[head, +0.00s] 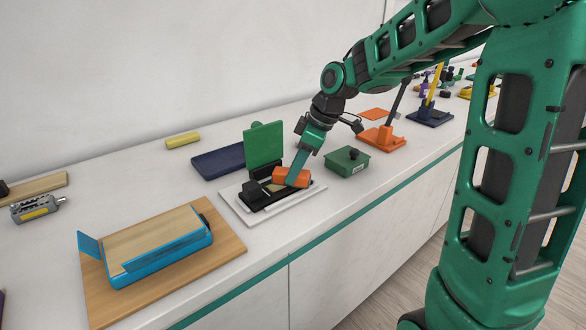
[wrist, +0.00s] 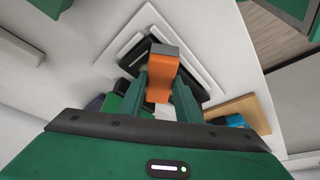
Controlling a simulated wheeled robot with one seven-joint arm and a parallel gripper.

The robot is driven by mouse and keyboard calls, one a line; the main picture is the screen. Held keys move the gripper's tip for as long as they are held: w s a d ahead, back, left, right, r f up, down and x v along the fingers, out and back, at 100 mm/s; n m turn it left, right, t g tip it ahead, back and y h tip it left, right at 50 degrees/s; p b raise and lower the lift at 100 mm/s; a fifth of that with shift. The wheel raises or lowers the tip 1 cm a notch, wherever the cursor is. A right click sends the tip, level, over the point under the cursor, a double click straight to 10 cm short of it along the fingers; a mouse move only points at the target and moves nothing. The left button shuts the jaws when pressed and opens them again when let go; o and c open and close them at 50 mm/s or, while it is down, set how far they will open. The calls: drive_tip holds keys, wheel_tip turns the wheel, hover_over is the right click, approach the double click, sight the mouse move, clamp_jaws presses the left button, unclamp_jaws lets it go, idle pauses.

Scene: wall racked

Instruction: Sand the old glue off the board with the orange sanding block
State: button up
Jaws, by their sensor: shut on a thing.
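The orange sanding block (head: 292,177) is between the fingers of my gripper (head: 297,168), which is shut on it. In the wrist view the block (wrist: 160,78) shows a grey end, with a green finger on each side of my gripper (wrist: 163,95). The block is at a black holder (head: 256,201) on a white tray (head: 238,210); I cannot tell whether it touches the holder. A light wooden board (head: 160,235) lies in a blue fixture (head: 172,256) on a wooden base (head: 222,245), to the left and apart from my gripper. I cannot make out glue on it.
A green panel (head: 263,147) stands upright just behind the black holder. A green box (head: 347,161) and an orange stand (head: 381,140) are to the right. A dark blue tray (head: 218,160) lies behind. The bench is clear between the white tray and the wooden base.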

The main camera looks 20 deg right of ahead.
sight(283, 169)
drive_tip(key=shift+w, duration=0.1)
drive_tip(key=shift+w+a, duration=0.25)
drive_tip(key=shift+w, duration=0.35)
drive_tip(key=shift+w+a, duration=0.2)
drive_tip(key=shift+w, duration=0.4)
drive_tip(key=shift+s+a, duration=0.3)
drive_tip(key=shift+a, duration=0.5)
drive_tip(key=shift+s, duration=0.1)
drive_tip(key=shift+s+d, duration=0.2)
drive_tip(key=shift+s, duration=0.4)
drive_tip(key=shift+s+d, duration=0.2)
drive_tip(key=shift+s, duration=0.4)
